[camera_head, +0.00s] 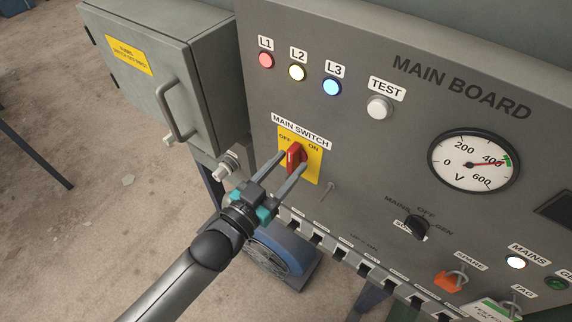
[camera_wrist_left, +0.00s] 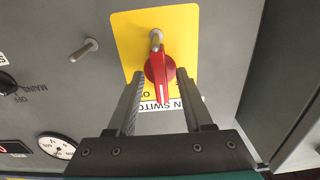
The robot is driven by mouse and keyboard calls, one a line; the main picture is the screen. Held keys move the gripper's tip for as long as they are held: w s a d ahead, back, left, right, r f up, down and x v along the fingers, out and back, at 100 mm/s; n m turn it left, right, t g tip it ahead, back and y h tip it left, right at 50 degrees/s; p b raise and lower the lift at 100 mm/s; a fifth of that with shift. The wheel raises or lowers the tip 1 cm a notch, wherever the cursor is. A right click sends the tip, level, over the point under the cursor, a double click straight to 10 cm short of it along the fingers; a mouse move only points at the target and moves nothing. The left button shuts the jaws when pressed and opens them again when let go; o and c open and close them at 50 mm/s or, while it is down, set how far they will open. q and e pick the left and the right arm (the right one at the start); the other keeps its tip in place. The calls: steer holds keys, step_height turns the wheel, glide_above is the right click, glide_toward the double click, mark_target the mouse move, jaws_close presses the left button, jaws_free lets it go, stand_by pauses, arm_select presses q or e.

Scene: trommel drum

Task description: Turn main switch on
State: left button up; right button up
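The main switch is a red rotary knob (camera_head: 294,156) on a yellow plate (camera_head: 314,165) marked OFF at left and ON at right in the head view. Its handle looks near upright there; I cannot tell its exact setting. My left gripper (camera_head: 294,161) is open, its two fingers reaching toward the plate on either side of the knob. In the left wrist view the red knob (camera_wrist_left: 160,71) lies between the fingertips, with a gap visible on each side. That view is upside down, and the fingers partly hide the plate's label. My right gripper is not in view.
A metal peg (camera_head: 327,191) sticks out beside the yellow plate. A grey cabinet with a handle (camera_head: 175,110) stands at left. The TEST button (camera_head: 379,108), voltmeter (camera_head: 473,161) and black selector (camera_head: 417,227) are further right on the panel. A slotted strip runs below.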

arm_select(q)
steer(key=shift+s, duration=0.1)
stand_by(0.3)
steer(key=b+v, duration=0.1)
steer(key=v, duration=1.4)
steer(key=shift+a, duration=0.1)
steer(key=s+a+f+n+g+y+b, duration=0.1)
steer(key=a+f+g+y+b, duration=0.2)
steer(key=f, duration=1)
steer(key=s+a+f+n+g+y+b, duration=0.1)
steer(key=a+f+y+b, duration=0.25)
steer(key=f, duration=0.95)
steer(key=s+a+f+n+g+y+b, duration=0.15)
steer(key=a+f+b, duration=0.3)
steer(key=f, duration=0.85)
steer(key=s+f+n+g+y+b, duration=0.1)
steer(key=s+f+g+b, duration=0.5)
steer(key=s+f, duration=1.4)
steer(key=shift+s+d+f+g+y, duration=0.3)
steer(key=shift+d+f+g+y, duration=0.15)
steer(key=shift+f+g+y, duration=0.5)
steer(key=shift+r+n, duration=0.1)
steer(key=shift+n, duration=0.15)
